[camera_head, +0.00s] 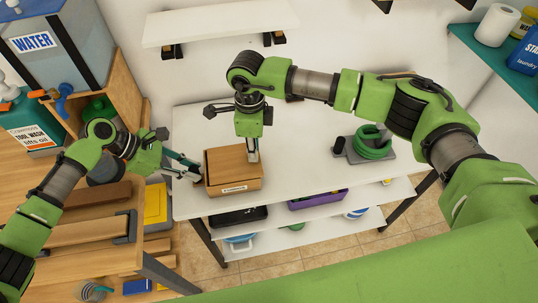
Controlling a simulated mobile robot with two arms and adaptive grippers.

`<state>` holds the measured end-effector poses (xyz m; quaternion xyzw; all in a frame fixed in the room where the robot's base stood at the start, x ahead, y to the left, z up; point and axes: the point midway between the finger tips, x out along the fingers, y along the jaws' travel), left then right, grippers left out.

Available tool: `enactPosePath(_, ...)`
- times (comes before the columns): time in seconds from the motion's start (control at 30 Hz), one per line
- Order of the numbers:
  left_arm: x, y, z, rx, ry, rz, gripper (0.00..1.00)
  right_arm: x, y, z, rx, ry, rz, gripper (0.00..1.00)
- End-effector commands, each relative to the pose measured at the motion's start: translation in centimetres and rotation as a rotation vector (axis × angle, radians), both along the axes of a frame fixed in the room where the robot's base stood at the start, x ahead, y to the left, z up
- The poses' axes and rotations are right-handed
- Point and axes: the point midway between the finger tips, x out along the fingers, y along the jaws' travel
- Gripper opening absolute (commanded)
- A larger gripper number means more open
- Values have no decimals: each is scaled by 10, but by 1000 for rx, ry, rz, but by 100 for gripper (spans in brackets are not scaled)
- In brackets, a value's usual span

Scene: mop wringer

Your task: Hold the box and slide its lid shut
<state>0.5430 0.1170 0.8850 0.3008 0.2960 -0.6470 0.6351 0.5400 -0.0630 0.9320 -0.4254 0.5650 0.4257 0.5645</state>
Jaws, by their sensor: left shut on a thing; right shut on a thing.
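A tan box (236,188) with a small white label on its front stands on the white table (300,185), near its left end. A flat brown wooden lid (226,164) lies over the top of the box. I cannot tell at this size whether a gap is left at its edge. My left gripper (197,173) comes in from the left and is shut on the left side of the box. My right gripper (253,156) points down from above and is shut on the lid near its right end. Its fingers hide the part they hold.
A coiled green hose (372,142) on a grey base stands to the right on the table. The lower shelf holds a black tray (238,216) and a purple bin (317,199). A wooden bench (70,235) is at the left. The table between box and hose is clear.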

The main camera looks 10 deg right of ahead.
Motion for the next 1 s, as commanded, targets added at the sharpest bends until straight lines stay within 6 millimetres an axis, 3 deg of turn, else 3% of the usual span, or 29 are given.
enactPosePath(0.5, 0, -2, 1, -4, -1, -2, 0, 0, 10, 1, 4, -1, 3, 0)
enactPosePath(0.53, 0, -2, 1, -4, -1, -2, 0, 0, 10, 1, 4, -1, 2, 23)
enactPosePath(0.6, 0, -2, 1, -4, -1, -2, 0, 0, 9, 1, 4, -1, 2, 35)
enactPosePath(1.0, 1, -1, 1, -3, -1, 0, 0, 1, 8, 6, 1, -1, 0, 35)
